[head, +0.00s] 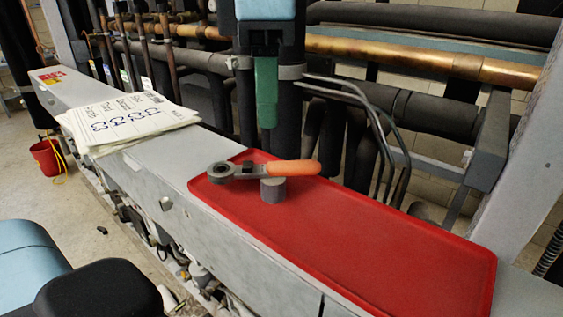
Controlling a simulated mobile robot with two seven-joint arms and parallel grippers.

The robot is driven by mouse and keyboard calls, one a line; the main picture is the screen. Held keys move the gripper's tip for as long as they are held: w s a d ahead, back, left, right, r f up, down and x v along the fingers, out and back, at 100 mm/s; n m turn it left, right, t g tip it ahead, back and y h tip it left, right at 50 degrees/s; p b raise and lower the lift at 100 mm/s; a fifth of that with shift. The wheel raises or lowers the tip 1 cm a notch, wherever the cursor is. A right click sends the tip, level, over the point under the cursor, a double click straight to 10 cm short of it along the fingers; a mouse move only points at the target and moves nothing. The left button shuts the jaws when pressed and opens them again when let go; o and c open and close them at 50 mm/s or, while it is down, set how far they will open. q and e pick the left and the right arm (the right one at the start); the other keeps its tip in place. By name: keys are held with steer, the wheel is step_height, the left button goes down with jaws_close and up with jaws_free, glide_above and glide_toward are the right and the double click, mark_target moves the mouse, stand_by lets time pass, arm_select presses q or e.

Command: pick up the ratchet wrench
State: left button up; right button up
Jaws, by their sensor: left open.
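The ratchet wrench (292,168) has a grey ring head at the left and an orange handle at the right. It lies across a short grey cylinder (273,190) on the red tray (380,243). My left gripper (267,122) hangs from the top of the view, pointing down, with a light blue and black body and a green finger. It is open and empty, and its fingertip shows just above the wrench in the picture, apart from it. The second finger is hidden or lined up behind the first. My right gripper is not in view.
The tray rests on a long grey beam (225,215). Papers (128,122) lie on the beam to the left. Dark and copper pipes (400,55) and thin bent tubes (385,130) stand close behind. A red bucket (47,155) is on the floor. The tray's right half is clear.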

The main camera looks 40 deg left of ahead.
mark_target(275, 163)
arm_select(q)
steer(key=shift+s+f, duration=0.2)
steer(key=shift+f, duration=0.6)
steer(key=shift+w+f, duration=0.1)
steer(key=shift+f, duration=0.25)
steer(key=shift+w+d+f, duration=0.1)
steer(key=shift+f, duration=0.05)
steer(key=f, duration=0.2)
steer(key=d+f+p, duration=0.1)
steer(key=f, duration=0.1)
steer(key=shift+a+f, duration=0.1)
steer(key=shift+f, duration=0.35)
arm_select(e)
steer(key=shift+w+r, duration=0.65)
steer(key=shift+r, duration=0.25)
arm_select(q)
steer(key=shift+c, duration=0.8)
jaws_close()
